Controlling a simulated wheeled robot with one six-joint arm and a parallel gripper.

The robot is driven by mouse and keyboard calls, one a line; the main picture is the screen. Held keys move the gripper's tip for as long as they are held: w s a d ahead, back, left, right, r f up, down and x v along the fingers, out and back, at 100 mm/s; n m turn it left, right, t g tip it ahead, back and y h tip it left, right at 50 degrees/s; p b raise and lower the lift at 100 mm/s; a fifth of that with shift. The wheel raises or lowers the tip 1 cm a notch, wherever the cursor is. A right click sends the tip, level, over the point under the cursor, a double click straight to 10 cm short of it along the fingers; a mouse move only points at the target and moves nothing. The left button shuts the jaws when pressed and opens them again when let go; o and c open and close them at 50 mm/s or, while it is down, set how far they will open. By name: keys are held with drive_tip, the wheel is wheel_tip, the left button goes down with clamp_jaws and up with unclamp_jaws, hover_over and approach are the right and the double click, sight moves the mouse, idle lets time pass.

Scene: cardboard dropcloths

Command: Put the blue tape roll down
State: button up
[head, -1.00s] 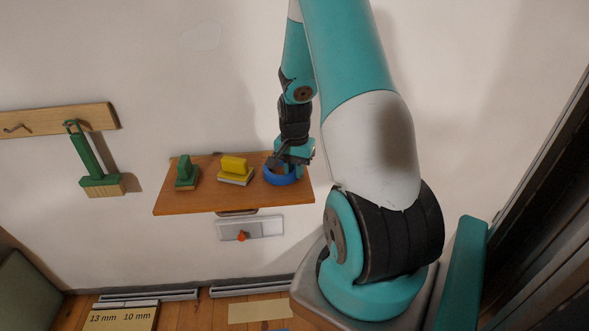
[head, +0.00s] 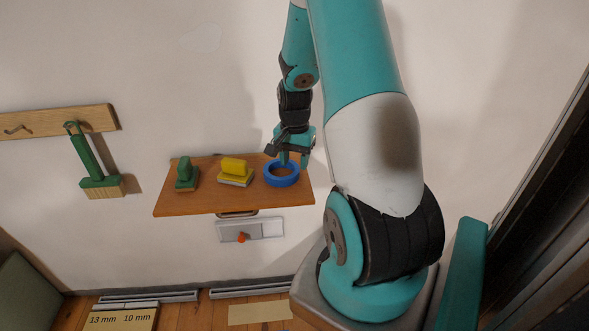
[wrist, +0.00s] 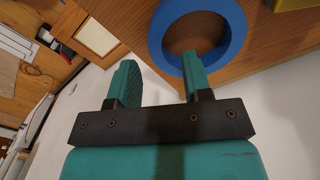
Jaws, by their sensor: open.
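The blue tape roll (head: 281,182) lies flat on the right part of the wooden wall shelf (head: 200,202). In the wrist view the blue ring (wrist: 155,48) shows just beyond the fingertips. My gripper (head: 294,162) is open and empty, above the back right side of the roll. Its two teal fingers (wrist: 160,72) are spread apart in the wrist view, the right one overlapping the roll's edge in the picture. I cannot tell whether that finger touches the roll.
On the shelf left of the roll stand a yellow-handled block (head: 234,171) and a green-handled block (head: 186,173). A green brush (head: 96,170) hangs from a wall rack (head: 60,119) at left. A switch panel (head: 252,229) with an orange knob is below the shelf.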

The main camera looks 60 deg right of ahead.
sight(295, 171)
wheel_tip(295, 171, up, 8)
drive_tip(key=w+a+r+n+t+y, duration=0.1)
drive_tip(key=w+a+r+n, duration=0.2)
drive_tip(key=a, duration=0.5)
drive_tip(key=w+a+r+n, duration=0.1)
drive_tip(key=a+r+n, duration=0.1)
drive_tip(key=a+n, duration=0.35)
drive_tip(key=s+a+r+n+y+p, duration=0.1)
drive_tip(key=s+a+r+n, duration=0.2)
drive_tip(key=a, duration=0.6)
drive_tip(key=s+a+r+n+y+p, duration=0.1)
drive_tip(key=s+a+r+n, duration=0.2)
drive_tip(key=s+a+n, duration=0.3)
drive_tip(key=s+a+r+n+g+y+p, duration=0.1)
drive_tip(key=s+a+r+n, duration=0.2)
drive_tip(key=a, duration=0.8)
drive_tip(key=shift+s+a+n, duration=0.35)
drive_tip(key=shift+s+n, duration=0.6)
drive_tip(key=shift+s, duration=0.8)
